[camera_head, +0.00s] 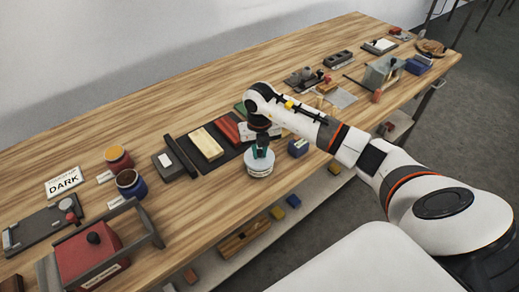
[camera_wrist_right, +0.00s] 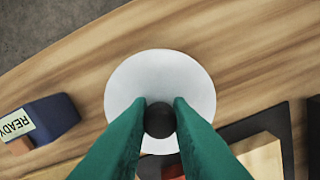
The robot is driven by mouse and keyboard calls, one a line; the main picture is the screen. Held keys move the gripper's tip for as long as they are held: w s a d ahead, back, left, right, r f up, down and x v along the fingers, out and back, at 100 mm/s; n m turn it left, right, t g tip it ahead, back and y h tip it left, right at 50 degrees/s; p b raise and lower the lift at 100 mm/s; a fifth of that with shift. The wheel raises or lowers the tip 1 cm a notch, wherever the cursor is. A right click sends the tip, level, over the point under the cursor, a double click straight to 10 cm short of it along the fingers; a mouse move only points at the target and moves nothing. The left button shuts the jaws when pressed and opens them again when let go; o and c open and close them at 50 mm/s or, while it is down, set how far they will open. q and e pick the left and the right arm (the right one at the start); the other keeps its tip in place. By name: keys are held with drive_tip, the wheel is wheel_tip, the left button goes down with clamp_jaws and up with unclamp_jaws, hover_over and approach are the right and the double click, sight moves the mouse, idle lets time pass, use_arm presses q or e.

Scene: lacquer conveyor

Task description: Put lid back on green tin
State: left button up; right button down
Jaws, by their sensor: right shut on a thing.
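A pale round tin (camera_head: 259,170) with a small label stands near the table's front edge in the head view. My right gripper (camera_head: 261,150), with green fingers, points down directly over it. In the right wrist view the gripper (camera_wrist_right: 160,112) is shut on the black knob (camera_wrist_right: 159,121) of a white round lid (camera_wrist_right: 160,75). The lid covers what is below it, and I cannot tell whether it is seated on the tin or just above it. The tin's sides look whitish, not clearly green. My left gripper is not in view.
A blue block labelled READY (camera_wrist_right: 45,122) stands near the lid, also in the head view (camera_head: 298,148). A dark tray (camera_head: 229,150) holding a cream block (camera_head: 206,144) and a red block lies behind the tin. Two jars (camera_head: 131,184) and a red box (camera_head: 90,254) stand left.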

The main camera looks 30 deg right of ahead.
drive_tip(key=shift+f, duration=0.1)
idle(0.6)
drive_tip(key=c, duration=0.7)
unclamp_jaws()
drive_tip(key=shift+c, duration=0.2)
drive_tip(key=shift+r+p, duration=2.35)
drive_tip(key=shift+r, duration=1.1)
clamp_jaws()
